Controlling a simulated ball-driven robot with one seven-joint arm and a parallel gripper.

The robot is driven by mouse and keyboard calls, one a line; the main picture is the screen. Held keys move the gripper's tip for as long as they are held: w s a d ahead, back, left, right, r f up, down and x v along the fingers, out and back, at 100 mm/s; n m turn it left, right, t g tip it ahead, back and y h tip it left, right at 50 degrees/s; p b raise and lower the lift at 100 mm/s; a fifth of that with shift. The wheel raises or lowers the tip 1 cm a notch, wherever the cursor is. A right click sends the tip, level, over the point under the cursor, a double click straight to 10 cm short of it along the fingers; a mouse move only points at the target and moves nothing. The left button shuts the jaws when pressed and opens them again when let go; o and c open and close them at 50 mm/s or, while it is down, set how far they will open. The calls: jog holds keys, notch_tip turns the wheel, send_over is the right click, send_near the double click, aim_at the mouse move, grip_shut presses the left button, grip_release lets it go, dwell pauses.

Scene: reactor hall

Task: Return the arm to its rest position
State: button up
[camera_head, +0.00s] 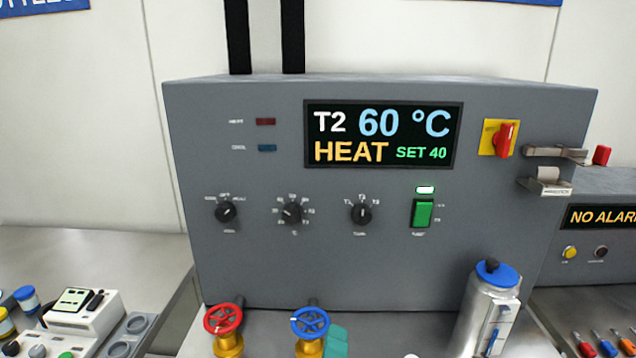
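No part of my gripper or arm can be made out in the head view. A grey control cabinet (260,255) fills the middle. Its display (383,136) reads T2, 60 °C, HEAT, SET 40. Below it are three black knobs and a green lit switch (422,213). A red rotary handle (504,139) on a yellow plate is at the upper right.
A red valve wheel (223,319) and a blue valve wheel (310,322) stand in front of the cabinet. A silver canister with a blue lid (488,308) stands at the right. A white device (84,313) is at the lower left. Screwdriver-like tools (606,345) lie lower right.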

jog(key=s+d+f+m+g+h, duration=0.1)
jog(key=s+d+f+m+g, duration=0.3)
jog(key=d+f, duration=0.55)
jog(key=s+d+f+m+g, duration=0.3)
jog(key=d+f+g, duration=0.2)
jog(key=d+f, duration=0.45)
jog(key=s+d+f+m+g+y, duration=0.1)
jog(key=s+d+f+m+g, duration=0.2)
jog(key=s, duration=0.6)
jog(key=s+d+f+m+g+y, duration=0.2)
jog(key=s+f, duration=0.4)
jog(key=s, duration=0.3)
jog(key=shift+s+d+f+m+g, duration=0.25)
jog(key=shift+d+m+g, duration=0.3)
jog(key=shift+d, duration=0.6)
